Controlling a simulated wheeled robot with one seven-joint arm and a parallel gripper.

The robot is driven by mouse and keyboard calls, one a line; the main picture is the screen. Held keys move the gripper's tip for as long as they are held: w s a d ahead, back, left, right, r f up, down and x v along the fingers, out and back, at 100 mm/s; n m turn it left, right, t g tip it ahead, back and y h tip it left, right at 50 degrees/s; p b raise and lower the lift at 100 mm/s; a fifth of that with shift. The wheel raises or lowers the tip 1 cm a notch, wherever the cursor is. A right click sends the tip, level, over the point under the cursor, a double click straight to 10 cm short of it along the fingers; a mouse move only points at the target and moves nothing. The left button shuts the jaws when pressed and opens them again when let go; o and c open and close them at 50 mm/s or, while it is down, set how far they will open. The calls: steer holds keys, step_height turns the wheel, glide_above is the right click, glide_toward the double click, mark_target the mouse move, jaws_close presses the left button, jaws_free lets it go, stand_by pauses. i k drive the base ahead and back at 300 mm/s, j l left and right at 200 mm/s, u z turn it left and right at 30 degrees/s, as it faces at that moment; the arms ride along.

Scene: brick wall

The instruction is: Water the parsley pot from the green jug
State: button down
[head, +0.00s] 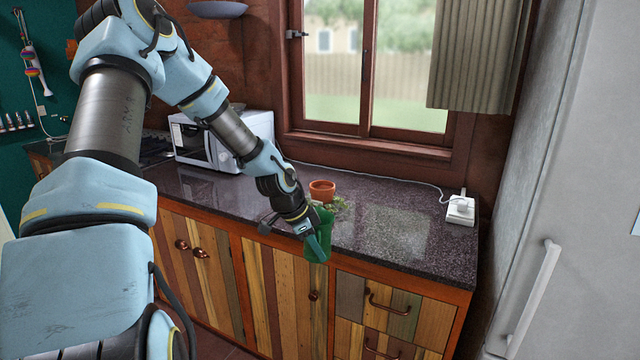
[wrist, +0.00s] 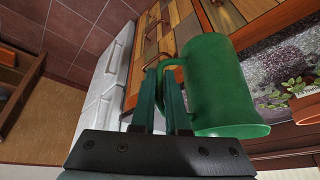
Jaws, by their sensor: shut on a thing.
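The green jug (head: 319,238) is in my gripper (head: 312,243) at the front edge of the dark stone counter in the head view. In the wrist view the jug (wrist: 217,85) is large beside the two fingers of my gripper (wrist: 165,85), which are shut on its handle side. I cannot tell from these views whether it holds water. A terracotta pot (head: 321,190) stands on the counter behind the jug in the head view. Green leaves (head: 338,208) show beside it, partly hidden by the jug. A terracotta pot with lettering and a leafy plant (wrist: 297,92) shows at the right of the wrist view.
A microwave (head: 220,140) stands at the back left of the counter (head: 400,235). A white socket box (head: 460,210) with a cord lies at the right end. The counter's right half is mostly clear. A fridge (head: 570,200) stands at the right.

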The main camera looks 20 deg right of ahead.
mark_target(321, 191)
steer(key=i, duration=1.3)
